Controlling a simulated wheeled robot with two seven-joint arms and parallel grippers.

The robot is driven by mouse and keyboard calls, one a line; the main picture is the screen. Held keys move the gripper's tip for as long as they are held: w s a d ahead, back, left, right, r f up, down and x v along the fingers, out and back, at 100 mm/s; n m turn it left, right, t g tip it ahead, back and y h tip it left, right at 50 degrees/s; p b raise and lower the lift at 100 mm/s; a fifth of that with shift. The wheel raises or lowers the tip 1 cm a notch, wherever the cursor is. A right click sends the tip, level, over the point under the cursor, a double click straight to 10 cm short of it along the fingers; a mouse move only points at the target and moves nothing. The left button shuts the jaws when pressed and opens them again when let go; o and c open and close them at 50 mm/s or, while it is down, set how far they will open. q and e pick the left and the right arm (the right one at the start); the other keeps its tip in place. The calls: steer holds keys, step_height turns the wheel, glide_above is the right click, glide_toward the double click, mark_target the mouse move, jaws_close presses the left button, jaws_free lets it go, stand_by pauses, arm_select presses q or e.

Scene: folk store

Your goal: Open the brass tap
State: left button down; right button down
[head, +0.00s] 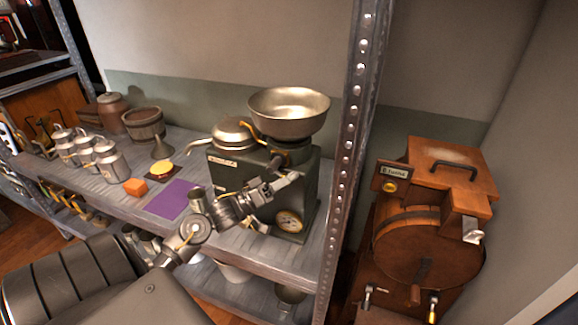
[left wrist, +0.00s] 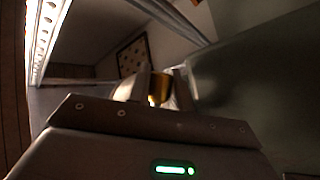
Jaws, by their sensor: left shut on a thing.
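A dark green machine (head: 310,180) with a wide metal bowl on top, a domed lid and a round dial stands on the metal shelf. My left gripper (head: 277,186) reaches up to its front face and is shut. In the left wrist view the gripper's fingers (left wrist: 157,90) are closed around a shiny brass piece (left wrist: 160,88), which looks like part of the brass tap. The rest of the tap is hidden behind the fingers in the head view. I cannot tell how far its handle is turned. My right gripper is not in view.
A perforated upright post (head: 347,150) stands just right of the machine. A wooden drum machine (head: 425,240) is beyond it.

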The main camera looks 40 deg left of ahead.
arm_select(q)
steer(key=m+g+p, duration=0.1)
steer(key=p, duration=0.1)
steer(key=a+m+g+p, duration=0.1)
steer(key=p, duration=0.1)
steer(key=f+m+g+p, duration=0.1)
steer(key=m+g+p, duration=0.1)
steer(key=shift+s+a+y+p, duration=0.25)
steer(key=shift+y+p, duration=0.05)
steer(key=m+g+p, duration=0.1)
steer(key=f+y+p, duration=0.1)
steer(key=p, duration=0.1)
steer(key=shift+s+a+f+m+g, duration=0.1)
steer(key=shift+s+a+m+g, duration=0.05)
steer(key=shift+a+m+g, duration=0.25)
steer(key=c, duration=1.3)
jaws_free()
steer(key=shift+o, duration=0.2)
